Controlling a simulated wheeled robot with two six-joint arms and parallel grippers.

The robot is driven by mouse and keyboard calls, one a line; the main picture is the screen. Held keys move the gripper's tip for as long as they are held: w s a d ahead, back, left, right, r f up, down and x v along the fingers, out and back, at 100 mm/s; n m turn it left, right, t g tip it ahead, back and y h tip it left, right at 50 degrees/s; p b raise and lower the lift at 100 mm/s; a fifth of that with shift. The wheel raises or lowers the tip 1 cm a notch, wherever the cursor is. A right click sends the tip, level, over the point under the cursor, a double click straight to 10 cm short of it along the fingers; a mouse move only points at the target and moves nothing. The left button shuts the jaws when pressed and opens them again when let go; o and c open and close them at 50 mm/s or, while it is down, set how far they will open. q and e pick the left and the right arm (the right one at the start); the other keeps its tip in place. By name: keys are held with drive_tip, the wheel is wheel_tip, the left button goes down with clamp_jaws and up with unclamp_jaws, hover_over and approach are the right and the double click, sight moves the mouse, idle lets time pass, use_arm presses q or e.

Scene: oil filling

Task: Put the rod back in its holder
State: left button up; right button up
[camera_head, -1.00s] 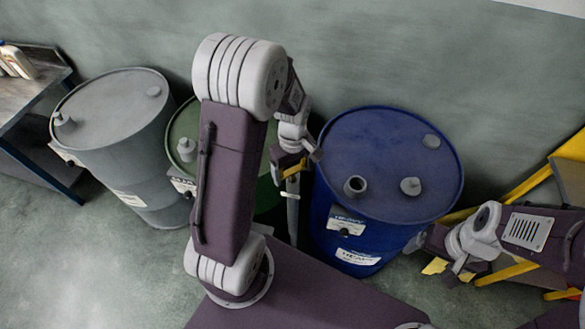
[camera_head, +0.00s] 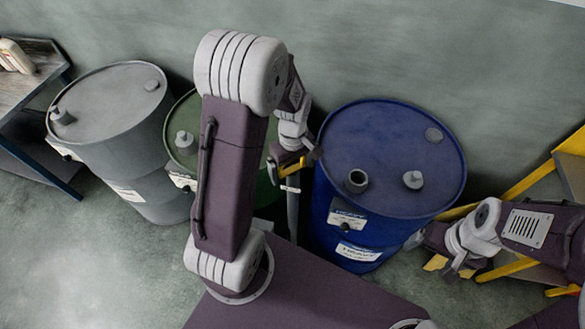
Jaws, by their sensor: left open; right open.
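A thin grey upright piece, which looks like the rod (camera_head: 292,215), stands between the green and blue drums, with a pale band near its top. My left gripper (camera_head: 291,172), with a yellow part on it, is open at the piece's upper end. It overlaps that end in the picture, and I cannot tell whether they touch. The lower end is hidden behind my base, and I cannot make out a holder. My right gripper (camera_head: 442,262) is open and empty at the lower right of the blue drum (camera_head: 390,150).
A grey drum (camera_head: 110,100) stands left and a green drum (camera_head: 183,115) is partly behind my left arm. The blue drum has an open neck (camera_head: 356,180) on its lid. A workbench (camera_head: 30,75) is far left, a yellow frame (camera_head: 570,142) far right. Floor is clear at lower left.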

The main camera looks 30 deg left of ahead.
use_arm(q)
wheel_tip(320, 180, up, 9)
drive_tip(key=shift+f, duration=0.1)
drive_tip(key=shift+d, duration=0.1)
drive_tip(key=s+d+f+m+t, duration=0.1)
drive_tip(key=s+d+f+m, duration=0.3)
drive_tip(key=s+m, duration=0.4)
drive_tip(key=shift+d+f+m, duration=0.25)
drive_tip(key=shift+f+m, duration=0.5)
drive_tip(key=shift+m, duration=0.95)
